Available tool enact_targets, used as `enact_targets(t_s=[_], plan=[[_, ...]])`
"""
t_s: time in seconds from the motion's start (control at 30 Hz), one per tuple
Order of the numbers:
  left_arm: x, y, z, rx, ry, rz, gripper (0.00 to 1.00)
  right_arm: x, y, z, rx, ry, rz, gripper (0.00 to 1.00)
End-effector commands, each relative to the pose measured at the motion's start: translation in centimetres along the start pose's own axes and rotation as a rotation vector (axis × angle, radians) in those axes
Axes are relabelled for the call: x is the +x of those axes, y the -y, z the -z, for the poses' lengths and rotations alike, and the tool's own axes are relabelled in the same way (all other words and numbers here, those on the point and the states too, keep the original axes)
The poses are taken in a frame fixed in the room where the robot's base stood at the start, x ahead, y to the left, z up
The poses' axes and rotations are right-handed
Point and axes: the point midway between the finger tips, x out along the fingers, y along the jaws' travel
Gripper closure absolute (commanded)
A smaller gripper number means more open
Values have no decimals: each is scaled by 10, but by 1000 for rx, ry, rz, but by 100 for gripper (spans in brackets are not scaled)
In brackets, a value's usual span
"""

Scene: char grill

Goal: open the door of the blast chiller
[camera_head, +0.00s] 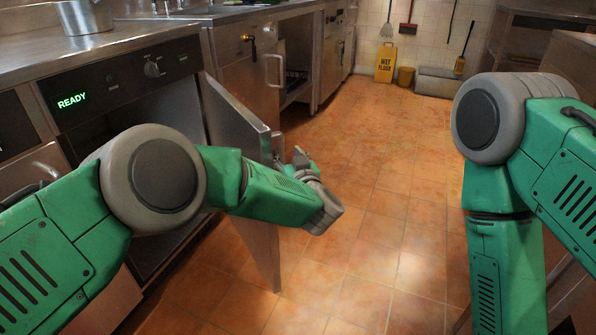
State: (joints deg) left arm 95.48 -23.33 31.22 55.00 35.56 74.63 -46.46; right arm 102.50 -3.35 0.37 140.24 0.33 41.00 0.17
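The blast chiller's control panel (120,82) is at the left, under the steel counter, with a lit green READY display and a dial. Its steel door (237,125) stands swung out from the right side of the opening, and part of the dark interior (165,112) shows. A piece of the door's handle (278,147) shows by its free edge. My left arm crosses in front of the door. My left gripper (312,180) is just right of the free edge; its finger gap and any contact are unclear. My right gripper is out of view.
A steel pot (84,16) stands on the counter (40,52). More steel cabinets (245,85) line the left side. A yellow wet floor sign (386,64) stands at the back wall. The tiled floor (385,190) between my arms is clear.

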Motion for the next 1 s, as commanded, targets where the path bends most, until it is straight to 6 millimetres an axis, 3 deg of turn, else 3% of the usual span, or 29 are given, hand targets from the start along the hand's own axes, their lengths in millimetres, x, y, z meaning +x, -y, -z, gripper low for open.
enact_targets(t_s=[0.2, 0.4, 0.6, 0.83, 0.87, 0.93, 1.0], plan=[[-50, -2, -2, 3, 4, -5, 64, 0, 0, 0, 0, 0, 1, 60], [-82, -3, -3, 2, 5, -4, 64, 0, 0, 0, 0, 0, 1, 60], [-93, -3, -3, 1, 4, -4, 64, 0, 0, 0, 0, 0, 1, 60], [-94, -2, -3, 1, 4, -3, 64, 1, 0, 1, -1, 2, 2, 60], [-94, -2, -3, 1, 4, -4, 71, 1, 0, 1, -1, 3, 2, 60], [-93, -1, -4, 5, 5, -10, 96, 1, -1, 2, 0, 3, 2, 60], [-92, 3, -10, 19, 10, -34, 100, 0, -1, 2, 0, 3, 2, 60]])
